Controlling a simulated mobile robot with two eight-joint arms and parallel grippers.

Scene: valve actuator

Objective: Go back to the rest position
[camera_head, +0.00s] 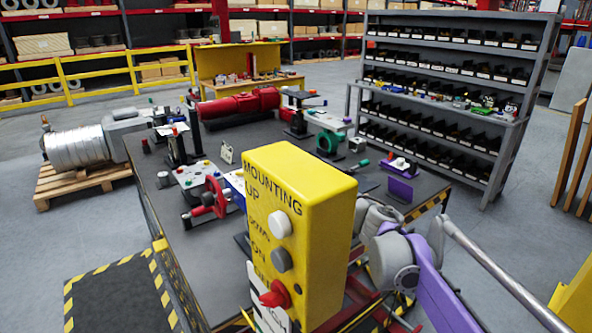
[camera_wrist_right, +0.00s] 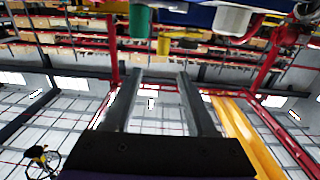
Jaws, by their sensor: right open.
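A yellow control box (camera_head: 305,235) marked MOUNTING, UP, DOWN and ON stands large in the front middle of the head view. It carries a white button (camera_head: 279,223), a grey button (camera_head: 281,259) and a red knob (camera_head: 275,294). My right arm (camera_head: 395,255) is at the right of the box, partly hidden behind it; its gripper cannot be made out there. In the right wrist view my right gripper (camera_wrist_right: 158,76) has its two fingers apart with nothing between them. My left gripper is in neither view.
A dark workbench (camera_head: 150,205) behind the box holds a red actuator (camera_head: 238,104) and several fixtures. A grey shelf rack (camera_head: 445,75) with black bins stands at the back right. A metal cylinder (camera_head: 77,147) lies on a pallet at left.

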